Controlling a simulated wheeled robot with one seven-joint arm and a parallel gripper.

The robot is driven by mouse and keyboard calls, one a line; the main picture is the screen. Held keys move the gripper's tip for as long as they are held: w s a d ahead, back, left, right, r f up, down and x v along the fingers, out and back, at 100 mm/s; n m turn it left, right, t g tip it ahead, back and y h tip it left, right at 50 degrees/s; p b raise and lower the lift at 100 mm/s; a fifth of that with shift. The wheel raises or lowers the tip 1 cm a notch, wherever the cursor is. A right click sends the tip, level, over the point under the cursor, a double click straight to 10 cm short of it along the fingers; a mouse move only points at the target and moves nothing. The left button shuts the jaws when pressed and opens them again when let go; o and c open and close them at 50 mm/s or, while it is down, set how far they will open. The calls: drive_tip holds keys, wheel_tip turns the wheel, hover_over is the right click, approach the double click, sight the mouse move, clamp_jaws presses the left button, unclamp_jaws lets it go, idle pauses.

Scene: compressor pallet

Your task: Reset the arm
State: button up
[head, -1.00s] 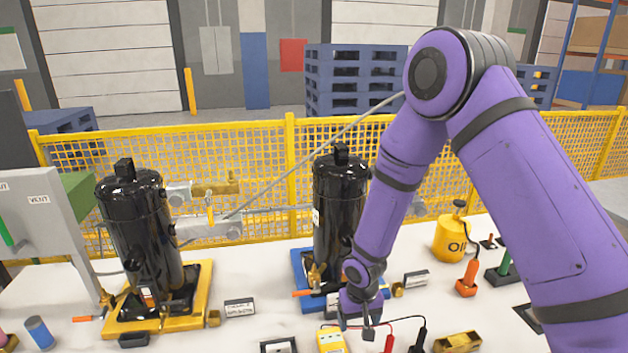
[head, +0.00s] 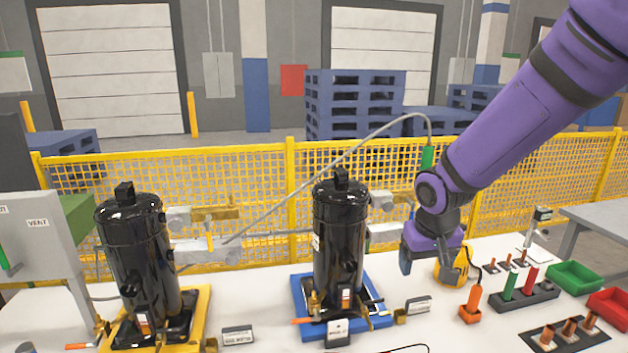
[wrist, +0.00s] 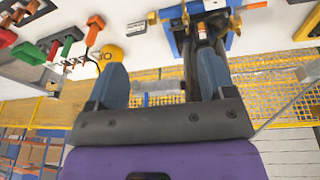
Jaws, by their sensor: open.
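My purple arm reaches in from the upper right of the head view. A second black compressor (head: 143,255) stands on a yellow base (head: 200,315) at the left.
A yellow mesh fence (head: 240,180) runs behind the table. A grey hose arches from the left to a green-ended fitting (head: 428,158) beside my arm. On the right are an orange-handled tool (head: 470,305), a dark holder (head: 530,293), a green bin (head: 575,275) and a red bin (head: 608,305).

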drive_tip(key=s+d+r+t, duration=0.1)
drive_tip(key=s+d+r, duration=0.2)
drive_tip(key=s+r, duration=0.2)
drive_tip(key=s+d+r, duration=0.2)
drive_tip(key=s+r, duration=0.4)
drive_tip(key=s, duration=0.3)
drive_tip(key=s+d+r+m+t, duration=0.1)
drive_tip(key=s+d+r, duration=0.2)
drive_tip(key=s+r, duration=0.2)
drive_tip(key=s, duration=0.3)
drive_tip(key=shift+d+r+t+y, duration=0.3)
drive_tip(key=shift+d+r, duration=0.05)
